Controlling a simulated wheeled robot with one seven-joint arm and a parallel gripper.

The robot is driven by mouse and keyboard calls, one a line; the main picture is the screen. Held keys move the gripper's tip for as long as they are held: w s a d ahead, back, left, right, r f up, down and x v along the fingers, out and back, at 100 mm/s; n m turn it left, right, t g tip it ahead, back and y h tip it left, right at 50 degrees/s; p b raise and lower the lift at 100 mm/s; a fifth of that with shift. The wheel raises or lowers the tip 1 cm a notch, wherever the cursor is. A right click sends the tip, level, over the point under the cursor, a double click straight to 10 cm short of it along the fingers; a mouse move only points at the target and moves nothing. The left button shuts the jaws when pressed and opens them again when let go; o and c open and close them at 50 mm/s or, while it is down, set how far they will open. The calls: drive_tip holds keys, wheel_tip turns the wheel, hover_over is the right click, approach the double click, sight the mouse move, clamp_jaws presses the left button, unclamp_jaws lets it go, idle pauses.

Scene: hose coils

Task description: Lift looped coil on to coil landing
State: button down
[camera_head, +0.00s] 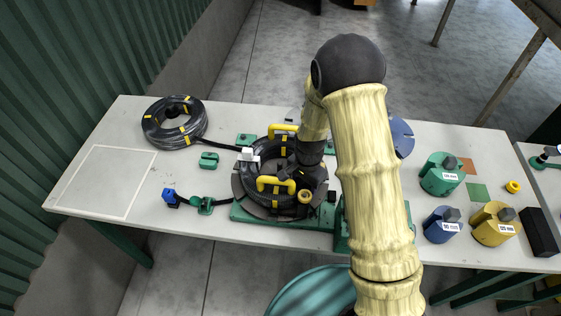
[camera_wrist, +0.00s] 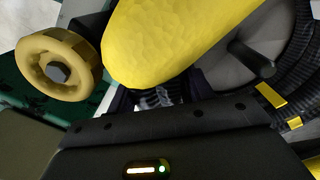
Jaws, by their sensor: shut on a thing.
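A black hose coil (camera_head: 283,150) with yellow bands lies on a round reel over a green base (camera_head: 250,212) at mid-table. Yellow handles stand at its far side (camera_head: 283,128) and near side (camera_head: 275,184). My gripper (camera_head: 294,187) is down at the coil's near right, partly hidden by my arm, and shut on the near yellow handle. That handle (camera_wrist: 165,40) fills the top of the wrist view; the fingertips are hidden. A tan knob (camera_wrist: 58,65) is beside it. A white outlined rectangle (camera_head: 72,178), apparently the coil landing, is empty at the table's left.
Another black hose coil (camera_head: 148,124) lies at the back left, its tail running to the reel. A green clip (camera_head: 209,160) and a blue-ended strap (camera_head: 170,198) lie between reel and rectangle. Green (camera_head: 437,180), blue (camera_head: 440,229) and yellow (camera_head: 490,232) weights stand at right.

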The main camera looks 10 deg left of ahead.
drive_tip(key=shift+w+r+p, duration=0.15)
drive_tip(key=shift+r+p, duration=0.25)
drive_tip(key=shift+r, duration=0.25)
idle(0.4)
drive_tip(key=shift+r+p, duration=2.1)
drive_tip(key=shift+r, duration=0.8)
